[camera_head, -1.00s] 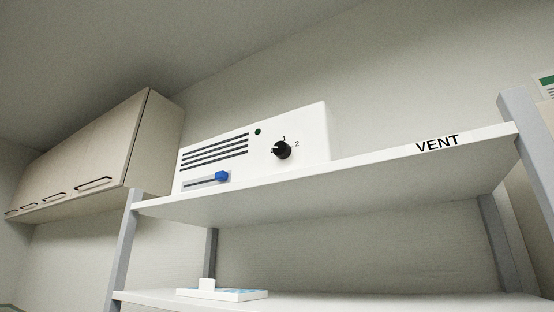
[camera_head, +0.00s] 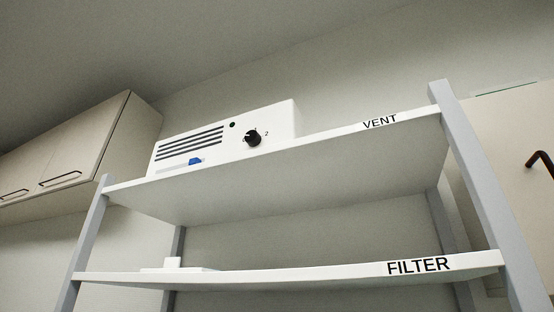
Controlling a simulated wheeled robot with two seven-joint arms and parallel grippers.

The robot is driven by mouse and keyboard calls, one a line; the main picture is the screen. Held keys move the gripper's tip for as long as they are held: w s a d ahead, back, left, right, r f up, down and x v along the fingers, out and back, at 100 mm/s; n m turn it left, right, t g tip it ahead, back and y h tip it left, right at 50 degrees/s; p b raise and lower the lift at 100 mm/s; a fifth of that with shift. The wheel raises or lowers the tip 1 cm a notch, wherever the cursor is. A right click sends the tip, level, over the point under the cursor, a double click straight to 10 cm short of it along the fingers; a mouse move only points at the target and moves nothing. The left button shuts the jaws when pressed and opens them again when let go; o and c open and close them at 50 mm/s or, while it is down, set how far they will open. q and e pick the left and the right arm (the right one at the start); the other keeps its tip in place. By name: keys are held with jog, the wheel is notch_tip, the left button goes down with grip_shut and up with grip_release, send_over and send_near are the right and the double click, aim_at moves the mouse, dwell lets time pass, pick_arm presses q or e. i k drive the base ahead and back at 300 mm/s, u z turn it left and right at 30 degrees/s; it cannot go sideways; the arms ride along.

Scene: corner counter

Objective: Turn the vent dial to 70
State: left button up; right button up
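A white box unit (camera_head: 277,122) stands on the upper shelf, left of the VENT label (camera_head: 380,122). A black round dial (camera_head: 253,139) sits on its front, with a small "2" to its right; other marks by it are too small to read. Neither gripper shows in the head view.
The white upper shelf (camera_head: 290,165) hangs above a lower shelf (camera_head: 300,275) labelled FILTER (camera_head: 418,266), with a white flat item (camera_head: 172,266) on it. Grey posts (camera_head: 478,180) frame the rack. Wall cabinets (camera_head: 85,145) are at left. A dark handle (camera_head: 541,160) shows at right.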

aim_at(253, 137)
jog(key=z, duration=1.55)
jog(key=k, duration=1.95)
jog(key=u, duration=0.2)
